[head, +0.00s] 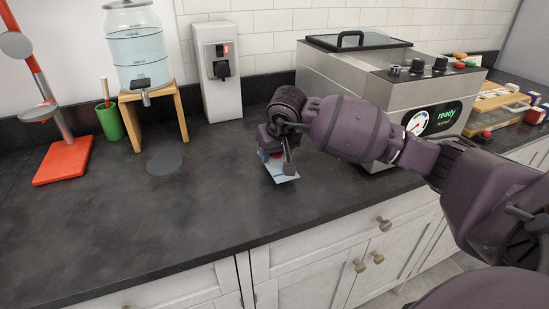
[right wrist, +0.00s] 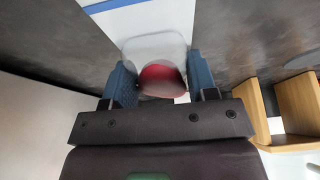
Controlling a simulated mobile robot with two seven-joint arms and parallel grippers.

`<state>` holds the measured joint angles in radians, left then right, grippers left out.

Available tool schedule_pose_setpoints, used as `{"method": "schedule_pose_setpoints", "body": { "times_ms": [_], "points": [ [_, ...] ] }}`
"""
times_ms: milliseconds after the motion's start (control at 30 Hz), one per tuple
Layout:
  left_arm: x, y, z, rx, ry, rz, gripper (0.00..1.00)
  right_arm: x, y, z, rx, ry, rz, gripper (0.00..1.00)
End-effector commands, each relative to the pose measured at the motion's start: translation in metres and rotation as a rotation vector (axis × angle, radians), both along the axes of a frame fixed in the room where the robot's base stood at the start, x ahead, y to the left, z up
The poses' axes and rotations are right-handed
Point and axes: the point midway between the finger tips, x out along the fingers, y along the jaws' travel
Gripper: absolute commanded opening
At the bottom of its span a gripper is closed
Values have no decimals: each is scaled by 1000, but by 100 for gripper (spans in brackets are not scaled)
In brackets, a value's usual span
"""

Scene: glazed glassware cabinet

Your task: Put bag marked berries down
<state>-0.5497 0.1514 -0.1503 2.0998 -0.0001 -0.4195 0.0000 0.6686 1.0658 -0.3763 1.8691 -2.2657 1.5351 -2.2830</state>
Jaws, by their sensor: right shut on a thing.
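My right gripper (head: 274,150) points down over the dark counter, in front of the white wall unit and left of the steel machine. In the right wrist view, its two blue fingers (right wrist: 160,82) are shut on the bag (right wrist: 160,50), which is pale and translucent with dark red contents. A white sheet with a blue stripe (right wrist: 150,14) shows beyond the bag there. In the head view, a white and blue piece (head: 282,170) shows just under the gripper. Any marking on the bag is not readable, and I cannot tell whether it touches the counter. My left gripper is not in view.
The steel machine (head: 345,75) with a "ready" display stands right of the gripper. A water dispenser on a wooden stand (head: 182,100), a green cup (head: 109,120) and an orange-based stand (head: 64,160) are at the left. The counter's front left is clear (head: 150,230).

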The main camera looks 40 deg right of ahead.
Motion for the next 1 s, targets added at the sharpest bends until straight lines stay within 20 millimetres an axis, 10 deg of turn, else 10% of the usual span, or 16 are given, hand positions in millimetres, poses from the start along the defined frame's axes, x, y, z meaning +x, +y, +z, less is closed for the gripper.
{"method": "schedule_pose_setpoints", "body": {
  "times_ms": [533, 567, 700, 1000],
  "points": [
    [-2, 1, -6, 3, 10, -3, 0, 0, 0, -23, 0, 2, 0, 26],
    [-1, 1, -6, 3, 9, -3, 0, 0, 0, -24, 0, 2, 0, 54],
    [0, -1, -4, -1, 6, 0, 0, 0, 0, -22, 0, 1, 0, 76],
    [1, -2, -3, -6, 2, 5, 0, 0, 0, -21, 0, 1, 0, 78]
  ]
}}
